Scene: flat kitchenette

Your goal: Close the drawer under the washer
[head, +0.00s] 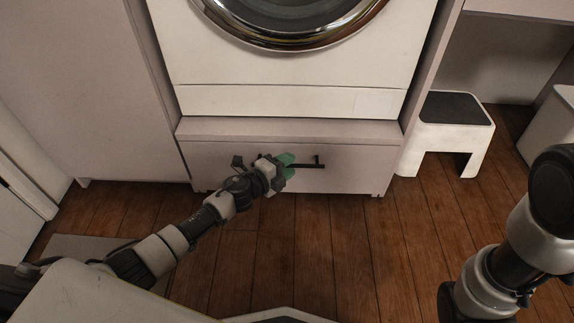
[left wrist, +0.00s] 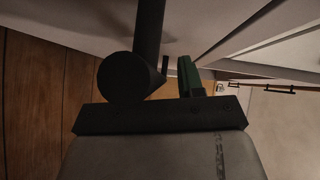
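The washer (head: 290,70) stands in the middle of the head view, with its round door cut off at the top. The pale drawer (head: 350,178) is below it, with its front facing me. No open interior shows, and I cannot tell how far out it stands. Its black bar handle (head: 312,166) runs across the front. My left gripper (head: 287,166) is at the handle, its green fingertips overlapping it; whether they grip it is unclear. One green finger shows in the left wrist view (left wrist: 188,76). My right arm is at the lower right, its gripper out of view.
A white step stool (head: 452,125) with a dark top stands right of the drawer. A tall pale cabinet panel (head: 85,90) is on the left. The wooden floor (head: 340,240) in front of the drawer is clear apart from my arm. A grey mat (head: 80,246) lies at lower left.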

